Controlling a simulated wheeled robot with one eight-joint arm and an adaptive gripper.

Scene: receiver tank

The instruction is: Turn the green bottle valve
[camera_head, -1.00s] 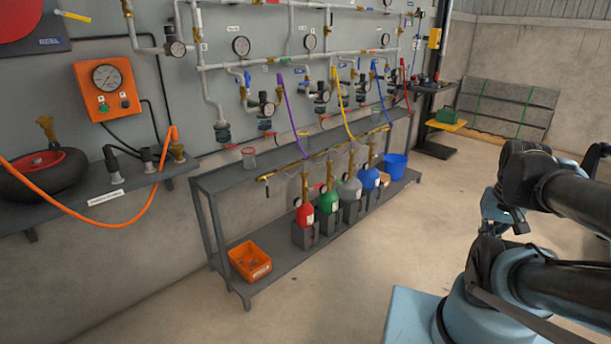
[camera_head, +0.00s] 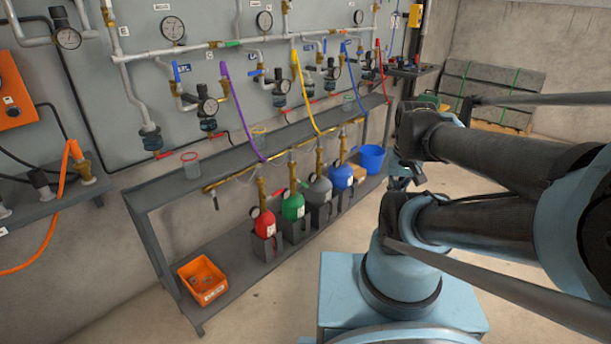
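The green bottle (camera_head: 292,206) stands upright in a dark holder on the lower shelf of the grey rack, between a red bottle (camera_head: 266,222) and a grey bottle (camera_head: 319,189). A brass valve (camera_head: 291,172) rises from its top towards the brass pipe; a small red part shows near the neck. The valve's handle is too small to make out clearly. My gripper (camera_head: 400,183) seems to be the small dark part below my folded arm, right of the bottles and well apart from them. Whether its fingers are open or shut does not show.
The grey rack (camera_head: 160,205) carries a blue bottle (camera_head: 341,176), a blue bucket (camera_head: 372,158) and an orange bin (camera_head: 202,280). Purple, yellow and blue hoses hang in front of the pipes and gauges. Bare floor lies between the rack and my base.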

